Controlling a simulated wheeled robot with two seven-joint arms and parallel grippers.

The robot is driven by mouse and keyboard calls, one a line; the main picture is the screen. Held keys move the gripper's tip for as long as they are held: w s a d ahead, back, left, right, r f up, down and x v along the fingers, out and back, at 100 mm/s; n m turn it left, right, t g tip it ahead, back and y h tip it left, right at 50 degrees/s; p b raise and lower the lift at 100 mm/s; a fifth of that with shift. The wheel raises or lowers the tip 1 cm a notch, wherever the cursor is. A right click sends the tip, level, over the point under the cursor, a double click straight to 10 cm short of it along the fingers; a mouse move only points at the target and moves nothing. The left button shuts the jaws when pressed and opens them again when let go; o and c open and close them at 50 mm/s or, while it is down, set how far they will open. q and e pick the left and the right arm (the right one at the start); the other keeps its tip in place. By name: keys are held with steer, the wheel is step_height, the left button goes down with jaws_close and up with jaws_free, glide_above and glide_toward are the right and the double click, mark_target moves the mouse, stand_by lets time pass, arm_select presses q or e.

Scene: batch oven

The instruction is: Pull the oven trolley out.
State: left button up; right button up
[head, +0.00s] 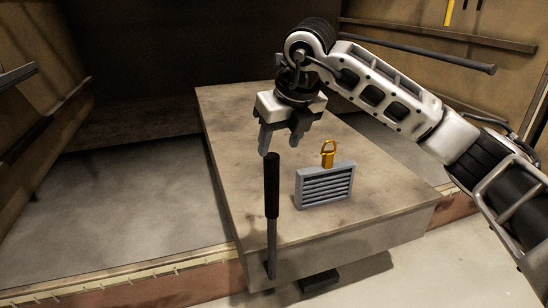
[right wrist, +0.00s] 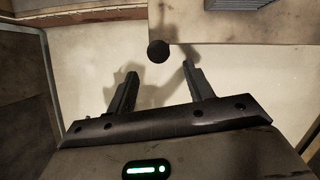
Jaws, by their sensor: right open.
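The oven trolley (head: 240,125) is a low, wide beige block standing partly inside the dark oven chamber, its front end out over the sill. A black upright handle (head: 272,185) on a grey post rises at its front left corner. My right gripper (head: 280,138) is open and empty, fingers pointing down, close above the handle's top. In the right wrist view, the handle's round black end (right wrist: 158,50) lies just beyond the gap between the open fingertips (right wrist: 161,78), apart from them. My left gripper is not in view.
A grey louvred box (head: 325,187) and an orange clip-like piece (head: 328,154) are on the trolley's top. Oven walls with rails (head: 430,28) flank it. A reddish sill (head: 170,287) crosses the front. Pale floor (head: 420,280) lies clear at front right.

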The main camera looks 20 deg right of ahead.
steer(key=v, duration=0.5)
steer(key=shift+r, duration=0.2)
steer(key=shift+a, duration=0.1)
